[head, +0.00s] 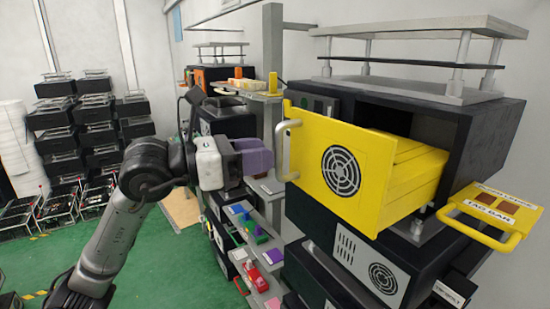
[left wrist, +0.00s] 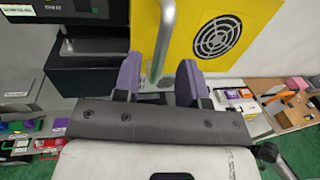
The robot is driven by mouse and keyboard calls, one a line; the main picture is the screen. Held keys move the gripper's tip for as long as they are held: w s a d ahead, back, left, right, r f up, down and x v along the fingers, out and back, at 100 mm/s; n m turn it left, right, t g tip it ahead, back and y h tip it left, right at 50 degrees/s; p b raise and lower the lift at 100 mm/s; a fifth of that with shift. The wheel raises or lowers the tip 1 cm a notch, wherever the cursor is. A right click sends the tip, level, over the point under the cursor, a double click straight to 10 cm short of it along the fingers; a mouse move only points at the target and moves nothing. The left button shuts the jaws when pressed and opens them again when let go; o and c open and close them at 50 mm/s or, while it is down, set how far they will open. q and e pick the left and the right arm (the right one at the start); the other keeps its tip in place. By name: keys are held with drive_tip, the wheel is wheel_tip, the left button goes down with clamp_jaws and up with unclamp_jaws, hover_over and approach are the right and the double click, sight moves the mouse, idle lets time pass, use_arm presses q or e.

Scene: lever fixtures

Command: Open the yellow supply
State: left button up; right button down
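The yellow supply (head: 370,150) is a drawer-like unit with a round fan grille and a metal handle (head: 287,150) on the left of its front. It stands well out of its black housing (head: 480,130). Its front (left wrist: 232,20) and handle (left wrist: 165,35) also show in the left wrist view. My left gripper (head: 262,158) has purple fingers and is just left of the handle in the head view. In the left wrist view the fingers (left wrist: 160,78) are apart, with the handle's end showing between them. I see no contact. My right gripper is not in view.
A yellow tag bar (head: 490,212) juts out at the right. Below the supply is a black unit (head: 365,260) with another fan grille. Shelves with small coloured items (head: 250,230) stand below my left gripper. Green floor (head: 165,270) is open at the left.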

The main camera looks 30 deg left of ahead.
use_arm(q)
drive_tip(key=b+v, duration=0.3)
drive_tip(key=v, duration=0.6)
drive_tip(key=shift+s+a, duration=0.15)
drive_tip(key=shift+s, duration=0.1)
